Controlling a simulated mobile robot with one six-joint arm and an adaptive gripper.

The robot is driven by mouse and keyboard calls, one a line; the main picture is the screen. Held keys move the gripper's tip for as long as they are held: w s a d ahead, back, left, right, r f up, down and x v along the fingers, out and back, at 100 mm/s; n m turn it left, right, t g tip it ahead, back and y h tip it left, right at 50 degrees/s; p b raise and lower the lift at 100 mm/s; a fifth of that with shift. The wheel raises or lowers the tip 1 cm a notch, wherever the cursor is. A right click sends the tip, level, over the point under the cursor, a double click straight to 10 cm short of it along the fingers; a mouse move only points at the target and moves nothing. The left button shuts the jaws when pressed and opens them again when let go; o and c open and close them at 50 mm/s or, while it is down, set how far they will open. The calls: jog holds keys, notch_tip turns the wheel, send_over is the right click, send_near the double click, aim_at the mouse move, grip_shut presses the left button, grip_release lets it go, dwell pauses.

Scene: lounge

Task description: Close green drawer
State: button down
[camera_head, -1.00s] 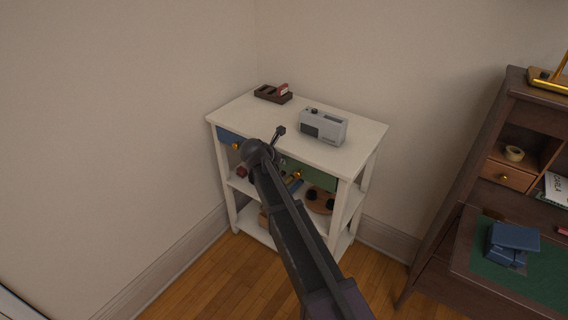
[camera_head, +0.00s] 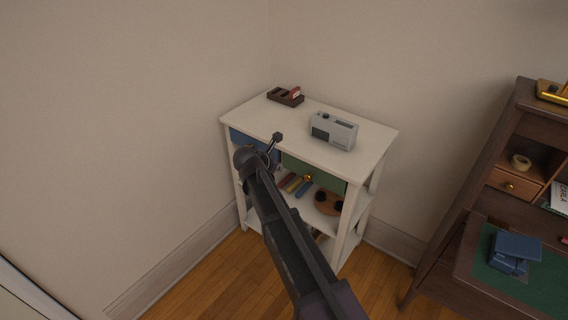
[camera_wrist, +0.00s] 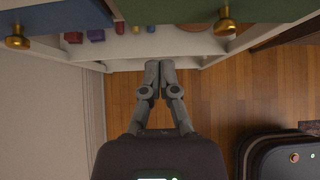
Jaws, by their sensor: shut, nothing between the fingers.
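The green drawer (camera_head: 318,169) is in the white shelf unit, under the right part of its top. Its brass knob (camera_head: 308,178) shows too. In the wrist view the green drawer front (camera_wrist: 265,9) is at top right with its knob (camera_wrist: 225,25) hanging down. I cannot tell exactly how far out it stands. My gripper (camera_wrist: 152,67) is shut and empty, its fingertips together in front of the unit, left of the green drawer's knob and apart from it. In the head view my arm hides part of the unit's front.
The blue drawer (camera_head: 254,144) is left of the green one; its knob (camera_wrist: 17,41) shows at left in the wrist view. A grey radio (camera_head: 333,131) and dark tray (camera_head: 286,96) are on top. A dark desk (camera_head: 440,245) stands at right.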

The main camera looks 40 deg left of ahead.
jog(key=p+v, duration=0.2)
jog(key=v, duration=0.2)
jog(key=shift+s+r+p, duration=0.25)
jog(key=shift+r+p, duration=0.05)
jog(key=shift+p, duration=0.05)
jog(key=shift+s, duration=0.1)
dwell(0.5)
